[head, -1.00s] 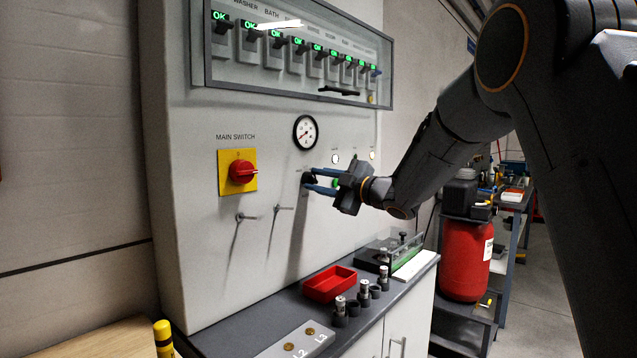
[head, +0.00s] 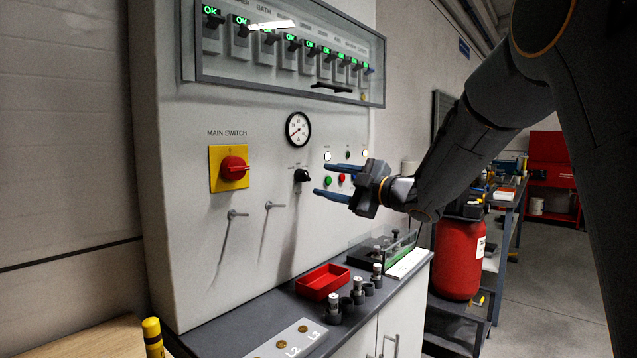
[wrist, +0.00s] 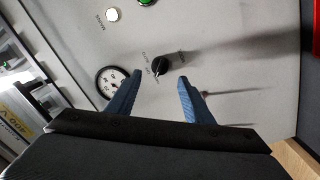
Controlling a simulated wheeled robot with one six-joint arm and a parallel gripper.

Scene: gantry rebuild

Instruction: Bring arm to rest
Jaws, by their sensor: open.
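My gripper (head: 320,181) is open and empty, with its two blue fingers apart, in front of the white control panel (head: 215,290). In the head view it is to the right of a black rotary knob (head: 301,175) and clear of it. In the wrist view the knob (wrist: 161,65) shows beyond and between the open fingertips (wrist: 160,80). My arm reaches in from the upper right.
The panel carries a red main switch (head: 234,168), a gauge (head: 298,129) and two thin levers. A glazed breaker box (head: 290,95) is above. A red tray (head: 323,282) and several fittings stand on the counter below. A red cylinder (head: 459,258) stands right.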

